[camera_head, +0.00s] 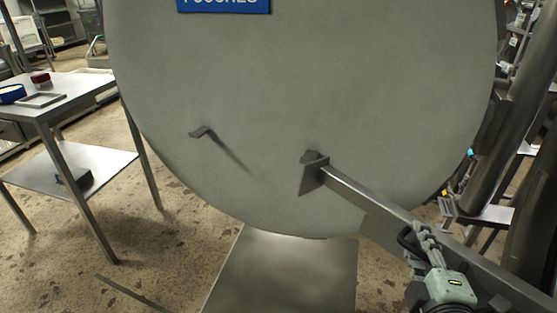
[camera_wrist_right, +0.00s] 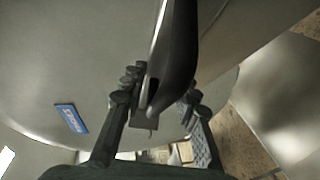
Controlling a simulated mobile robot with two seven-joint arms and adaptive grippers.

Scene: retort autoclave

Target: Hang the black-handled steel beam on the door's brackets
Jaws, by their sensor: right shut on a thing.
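The steel beam (camera_head: 375,200) runs slantwise from the middle of the head view to the lower right corner. Its far end meets the right bracket (camera_head: 313,170) on the big grey round door (camera_head: 300,90); I cannot tell whether it rests in it or only overlaps it. The left bracket (camera_head: 203,131), a small hook, is bare. My right gripper (camera_head: 419,238) is shut on the beam's black handle (camera_head: 404,238). In the right wrist view the black handle (camera_wrist_right: 178,55) passes between the fingers of the gripper (camera_wrist_right: 160,98). My left gripper is not in view.
A steel table (camera_head: 70,90) with a lower shelf stands at the left, with small items on it. A metal plate (camera_head: 285,275) lies below the door. Dark pipes and a rack (camera_head: 485,190) stand at the right. A blue sign (camera_head: 222,5) is on the door.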

